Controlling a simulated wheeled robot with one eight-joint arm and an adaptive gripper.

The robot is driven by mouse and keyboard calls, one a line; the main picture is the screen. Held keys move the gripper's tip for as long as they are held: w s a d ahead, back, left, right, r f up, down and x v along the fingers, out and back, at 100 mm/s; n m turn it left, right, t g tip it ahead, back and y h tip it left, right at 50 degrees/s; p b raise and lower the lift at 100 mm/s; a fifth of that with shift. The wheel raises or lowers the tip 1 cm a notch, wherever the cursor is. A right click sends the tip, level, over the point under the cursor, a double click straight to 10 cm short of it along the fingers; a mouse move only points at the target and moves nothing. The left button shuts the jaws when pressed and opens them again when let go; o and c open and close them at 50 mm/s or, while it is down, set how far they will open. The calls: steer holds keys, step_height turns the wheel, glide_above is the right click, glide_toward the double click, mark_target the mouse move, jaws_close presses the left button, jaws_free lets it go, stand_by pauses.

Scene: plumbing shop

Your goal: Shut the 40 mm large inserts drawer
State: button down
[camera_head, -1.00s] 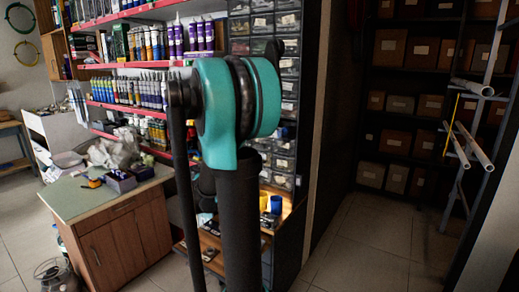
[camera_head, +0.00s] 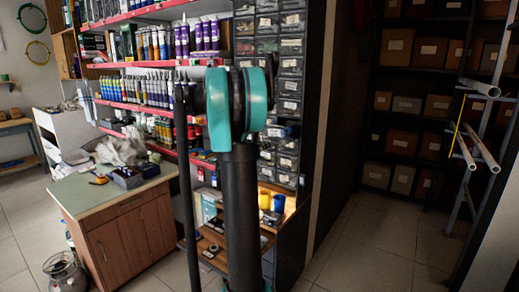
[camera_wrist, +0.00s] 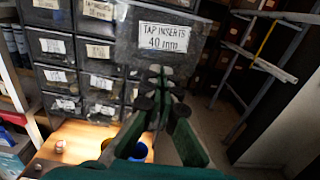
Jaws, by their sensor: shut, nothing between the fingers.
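The drawer labelled "TAP INSERTS 40 mm" (camera_wrist: 125,45) fills the upper middle of the wrist view. Its dark, see-through front stands out nearer than the neighbouring drawer fronts, so it is pulled out. My gripper (camera_wrist: 160,78) is shut and empty, with its fingertips just below the white label. I cannot tell whether they touch the front. In the head view, a drawer with items in it (camera_head: 278,131) juts from the cabinet beside my arm; its label is unreadable. My gripper is hidden there behind my arm.
Closed labelled drawers (camera_wrist: 60,75) fill the cabinet to the left. Below them is a lit wooden shelf (camera_wrist: 75,140) with a blue cup (camera_wrist: 138,152). A metal pipe rack (camera_head: 478,130) stands at the right. The floor between (camera_head: 345,240) is clear.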

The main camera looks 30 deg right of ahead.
steer(key=shift+x, duration=0.9)
steer(key=x, duration=1.4)
steer(key=shift+d, duration=0.1)
steer(key=shift+w+d+r, duration=0.1)
steer(key=shift+w+d, duration=0.15)
steer(key=shift+d, duration=0.15)
steer(key=shift+s+a, duration=0.15)
steer(key=shift+a, duration=0.3)
steer(key=v, duration=1.3)
steer(key=shift+s+a, duration=0.15)
steer(key=shift+a, duration=0.05)
